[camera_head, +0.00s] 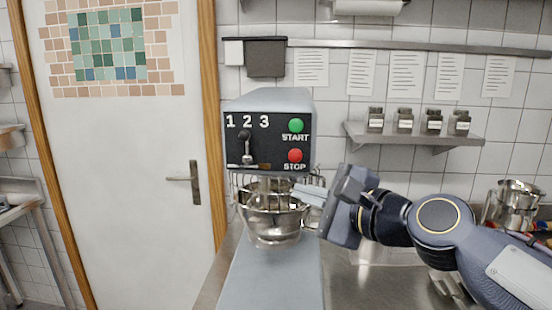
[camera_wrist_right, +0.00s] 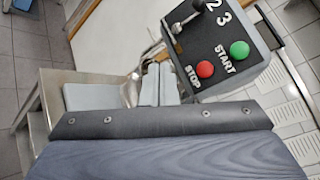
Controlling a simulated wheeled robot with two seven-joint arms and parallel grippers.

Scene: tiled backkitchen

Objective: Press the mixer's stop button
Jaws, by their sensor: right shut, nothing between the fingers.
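The mixer (camera_head: 270,101) has a black front panel with a speed lever, a green START button (camera_head: 296,125) and a red STOP button (camera_head: 295,155). A steel bowl (camera_head: 272,222) sits below the panel. My right gripper (camera_head: 300,191) is shut and empty, just below and right of the red button, apart from it as far as I can tell. In the right wrist view, the red button (camera_wrist_right: 205,69) and green button (camera_wrist_right: 239,50) show beyond the shut fingers (camera_wrist_right: 158,84). My left gripper is not in view.
A wall shelf (camera_head: 415,138) with several small jars is at the right. Steel pots (camera_head: 515,203) stand on the counter at the far right. A white door (camera_head: 130,160) is at the left. The space in front of the panel is clear.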

